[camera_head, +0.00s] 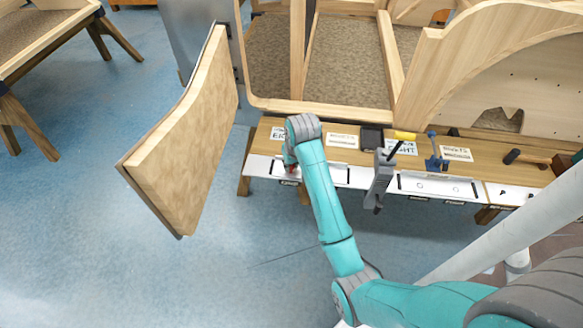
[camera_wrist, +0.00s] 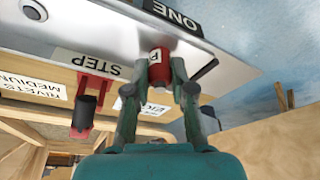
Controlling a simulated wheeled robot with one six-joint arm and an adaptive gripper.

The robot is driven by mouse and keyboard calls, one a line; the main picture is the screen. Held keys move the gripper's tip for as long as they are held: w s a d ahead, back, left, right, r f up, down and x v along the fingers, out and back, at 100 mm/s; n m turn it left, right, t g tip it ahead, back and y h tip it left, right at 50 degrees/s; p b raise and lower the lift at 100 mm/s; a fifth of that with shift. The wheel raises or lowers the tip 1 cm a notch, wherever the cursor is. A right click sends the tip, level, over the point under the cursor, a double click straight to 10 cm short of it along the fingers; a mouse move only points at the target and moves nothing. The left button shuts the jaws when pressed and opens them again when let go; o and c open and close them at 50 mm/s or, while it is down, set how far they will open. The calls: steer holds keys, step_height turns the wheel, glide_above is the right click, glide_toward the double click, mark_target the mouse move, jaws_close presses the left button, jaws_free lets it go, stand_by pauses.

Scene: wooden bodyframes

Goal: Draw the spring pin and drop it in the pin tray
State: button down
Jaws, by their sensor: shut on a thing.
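My gripper (camera_wrist: 160,84) is shut on a red cylinder (camera_wrist: 159,60) with a white label, partly hidden between the fingers in the wrist view. It may be the spring pin's head; no bare pin shaft shows. The cylinder sits at the face of a white metal plate (camera_wrist: 110,25) marked "STEP" and "ONE"; I cannot tell if it is still seated there. In the head view my gripper (camera_head: 291,170) is at the bench's left front, mostly hidden by my wrist. I cannot single out the pin tray.
The wooden bench (camera_head: 480,163) carries a grey tool with a yellow part (camera_head: 404,136), a blue clamp (camera_head: 436,160) and a hammer (camera_head: 525,158). A wooden frame (camera_head: 345,60) stands behind. A large curved panel (camera_head: 185,130) stands to the left. Blue floor in front is clear.

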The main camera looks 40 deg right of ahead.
steer(key=shift+r, duration=0.8)
stand_by(0.5)
steer(key=shift+r, duration=1.45)
steer(key=shift+s, duration=0.1)
